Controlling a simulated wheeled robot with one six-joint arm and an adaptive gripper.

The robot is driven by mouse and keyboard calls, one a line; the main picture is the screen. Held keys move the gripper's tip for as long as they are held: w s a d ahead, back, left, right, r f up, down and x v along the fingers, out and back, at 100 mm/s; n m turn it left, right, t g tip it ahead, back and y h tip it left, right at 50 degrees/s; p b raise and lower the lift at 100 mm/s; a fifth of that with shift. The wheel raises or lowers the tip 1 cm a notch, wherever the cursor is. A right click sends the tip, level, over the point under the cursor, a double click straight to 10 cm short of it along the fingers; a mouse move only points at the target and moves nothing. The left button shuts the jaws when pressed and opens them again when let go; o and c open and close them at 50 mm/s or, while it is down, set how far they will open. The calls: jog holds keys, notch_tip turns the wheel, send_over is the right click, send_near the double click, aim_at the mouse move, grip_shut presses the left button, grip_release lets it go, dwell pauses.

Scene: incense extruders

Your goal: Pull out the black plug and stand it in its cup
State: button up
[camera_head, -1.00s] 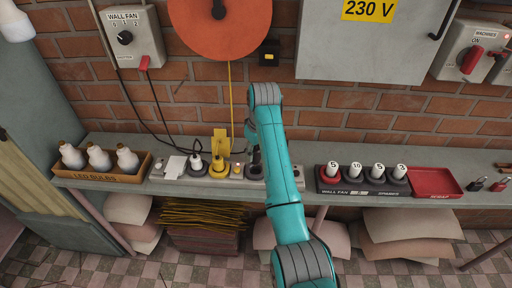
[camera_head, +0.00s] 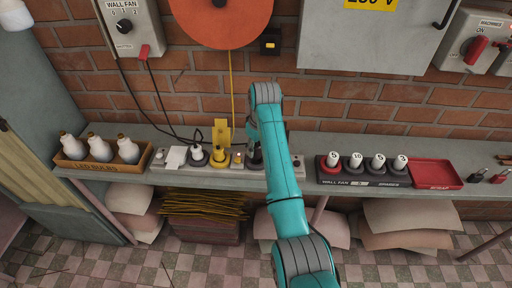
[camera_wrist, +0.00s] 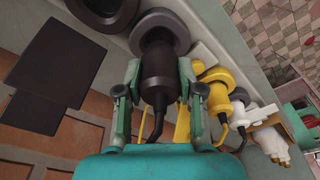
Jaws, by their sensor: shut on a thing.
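The black plug (camera_wrist: 158,72) is between the two fingers of my gripper (camera_wrist: 160,92) in the wrist view, with its cord trailing toward the palm. Its wide end meets a round grey collar on the strip. I cannot tell whether it is fully seated. In the head view the black plug (camera_head: 256,160) shows only partly beside my teal arm at the right part of the socket strip (camera_head: 300,173). A dark round cup-like thing (camera_wrist: 105,10) is cut off at the top of the wrist view; I cannot tell whether it is the plug's cup.
A yellow plug (camera_head: 218,155) and a white plug (camera_head: 197,154) stand left of the black one. A box of bulbs (camera_head: 100,166) is farther left. A fuse tray (camera_head: 345,181) and an empty red tray (camera_head: 436,174) are on the right. The brick wall rises close behind.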

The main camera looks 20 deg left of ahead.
jog(key=shift+f, duration=1.4)
dwell(0.4)
jog(key=o, duration=1.2)
jog(key=shift+o, duration=0.2)
